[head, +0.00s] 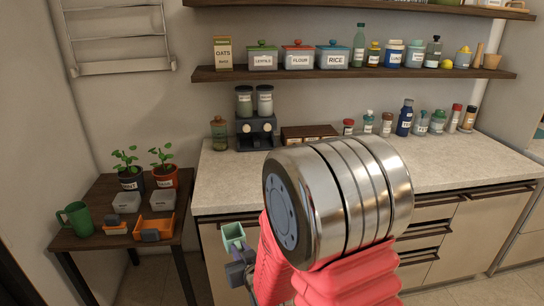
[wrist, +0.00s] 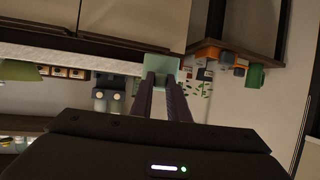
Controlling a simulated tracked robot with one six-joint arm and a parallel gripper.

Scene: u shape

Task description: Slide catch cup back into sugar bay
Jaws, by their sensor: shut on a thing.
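A pale green catch cup (head: 232,233) is held in my gripper (head: 238,262), low in front of the left end of the counter. In the wrist view the cup (wrist: 161,65) shows between the tips of my shut gripper (wrist: 164,88). A dark dispenser (head: 256,134) stands on the counter against the wall, with two dark-lidded canisters (head: 244,101) on top and two pale round knobs. The dispenser also shows upside down in the wrist view (wrist: 108,83). I cannot read which side is sugar.
The counter (head: 222,180) before the dispenser looks clear.

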